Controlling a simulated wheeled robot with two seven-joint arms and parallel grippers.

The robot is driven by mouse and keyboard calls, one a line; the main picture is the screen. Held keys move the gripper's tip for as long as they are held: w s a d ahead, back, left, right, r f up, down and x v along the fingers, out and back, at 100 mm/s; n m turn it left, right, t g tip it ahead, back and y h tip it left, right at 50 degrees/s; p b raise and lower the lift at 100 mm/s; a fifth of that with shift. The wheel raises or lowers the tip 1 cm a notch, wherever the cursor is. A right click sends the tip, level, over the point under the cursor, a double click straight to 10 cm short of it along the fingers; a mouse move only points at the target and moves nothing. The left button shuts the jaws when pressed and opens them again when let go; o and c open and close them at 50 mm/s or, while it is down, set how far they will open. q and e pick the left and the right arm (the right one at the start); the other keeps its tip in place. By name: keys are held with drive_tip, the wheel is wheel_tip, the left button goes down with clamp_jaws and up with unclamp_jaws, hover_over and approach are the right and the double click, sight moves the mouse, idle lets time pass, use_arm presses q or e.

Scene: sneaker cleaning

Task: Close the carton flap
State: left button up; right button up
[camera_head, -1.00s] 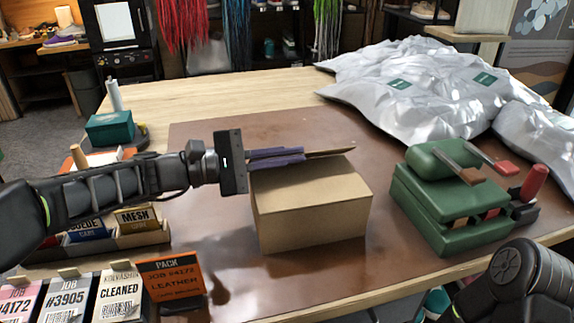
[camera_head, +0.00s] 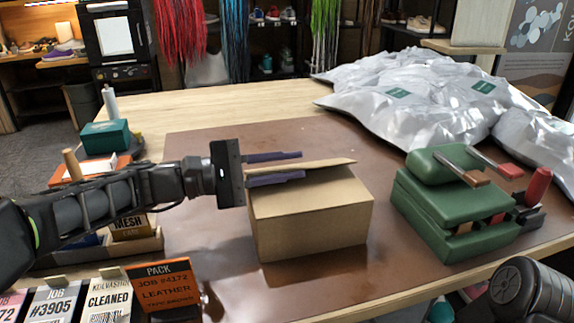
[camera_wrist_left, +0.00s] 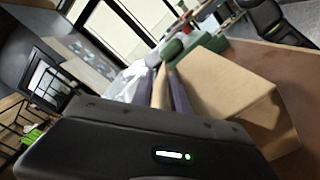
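The brown cardboard carton (camera_head: 315,222) stands on the brown mat in front of me. Its top flap (camera_head: 318,168) lies low over the top, tilted slightly up at the back. My left gripper (camera_head: 275,168) comes in from the left at the top of the carton. Its two purple fingers are spread, one behind the flap and one in front of it. In the left wrist view, the flap (camera_wrist_left: 160,88) stands between the fingers, beside the carton (camera_wrist_left: 220,85). My right gripper is out of view.
Silver bags (camera_head: 405,90) lie at the back right. Job cards and an orange pack card (camera_head: 165,287) stand at the front left. The mat (camera_head: 225,150) is clear behind the carton.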

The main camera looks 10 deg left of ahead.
use_arm(q)
drive_tip(key=shift+o, duration=0.3)
drive_tip(key=v, duration=0.7)
drive_tip(key=shift+s+a, duration=0.15)
drive_tip(key=shift+a, duration=0.25)
drive_tip(key=p+v, duration=0.9)
drive_tip(key=p, duration=1.5)
idle(1.0)
